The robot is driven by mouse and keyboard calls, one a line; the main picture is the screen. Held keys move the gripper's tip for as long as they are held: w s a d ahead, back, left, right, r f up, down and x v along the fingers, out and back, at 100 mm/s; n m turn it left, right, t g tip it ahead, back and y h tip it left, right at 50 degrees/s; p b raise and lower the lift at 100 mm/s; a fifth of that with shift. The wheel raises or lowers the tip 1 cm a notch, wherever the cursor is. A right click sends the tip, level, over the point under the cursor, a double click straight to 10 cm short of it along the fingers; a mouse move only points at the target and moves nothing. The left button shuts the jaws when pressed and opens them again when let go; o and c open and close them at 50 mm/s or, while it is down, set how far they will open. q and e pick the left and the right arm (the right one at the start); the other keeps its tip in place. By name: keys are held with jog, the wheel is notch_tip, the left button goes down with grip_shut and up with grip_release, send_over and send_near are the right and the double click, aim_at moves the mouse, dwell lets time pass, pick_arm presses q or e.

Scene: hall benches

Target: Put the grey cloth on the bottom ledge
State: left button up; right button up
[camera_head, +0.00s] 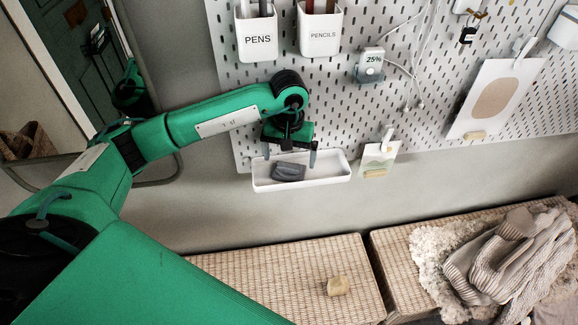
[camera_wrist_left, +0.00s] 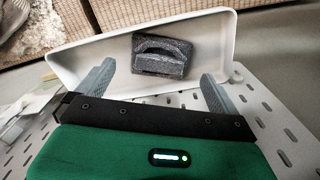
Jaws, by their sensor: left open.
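The grey cloth (camera_head: 289,172) is a small folded dark grey bundle. It lies in the white bottom ledge (camera_head: 325,179), a shallow tray at the lower edge of the pegboard. In the left wrist view the cloth (camera_wrist_left: 161,56) rests on the tray floor, inside the ledge (camera_wrist_left: 222,28). My left gripper (camera_head: 290,158) is open just above the ledge, its fingers apart on either side of the cloth. The left wrist view shows gaps between the cloth and both fingers (camera_wrist_left: 158,75). My right gripper is not in view.
White cups for pens (camera_head: 257,40) and pencils (camera_head: 320,36) hang above on the pegboard (camera_head: 410,80). A small clipped card (camera_head: 378,160) hangs right beside the ledge. Below, a woven bench (camera_head: 270,270) holds a beige block (camera_head: 338,286); knitwear (camera_head: 510,260) lies further right.

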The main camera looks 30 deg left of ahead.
aim_at(289, 166)
pick_arm(q)
jog(key=shift+r+b, duration=0.4)
jog(key=shift+r, duration=1.4)
jog(key=shift+s+f, duration=0.1)
